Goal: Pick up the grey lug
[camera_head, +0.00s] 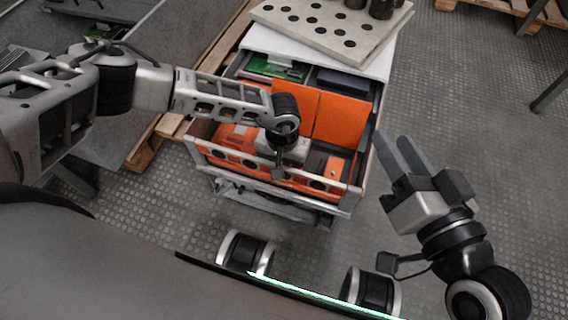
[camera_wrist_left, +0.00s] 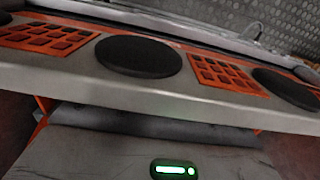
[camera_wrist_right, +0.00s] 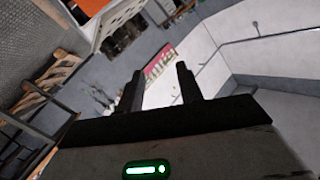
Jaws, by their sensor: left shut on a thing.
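My left gripper (camera_head: 283,150) points down into the open orange-panelled bank (camera_head: 345,118), just behind its front rail. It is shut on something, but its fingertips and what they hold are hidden. In the left wrist view, the gripper's grey body fills the bottom, and the bank's grey rail (camera_wrist_left: 60,80) crosses in front of the fingers. I cannot make out the grey lug in any view. My right gripper (camera_head: 400,157) is open and empty, out to the right of the bank. Its two dark parted fingers also show in the right wrist view (camera_wrist_right: 160,88).
A pale plate with dark holes (camera_head: 300,27) lies on the white top behind the bank. A green circuit board (camera_head: 272,68) sits in the bank's back left. Wooden pallet parts (camera_head: 150,145) stand at left. Open floor (camera_head: 470,110) lies to the right.

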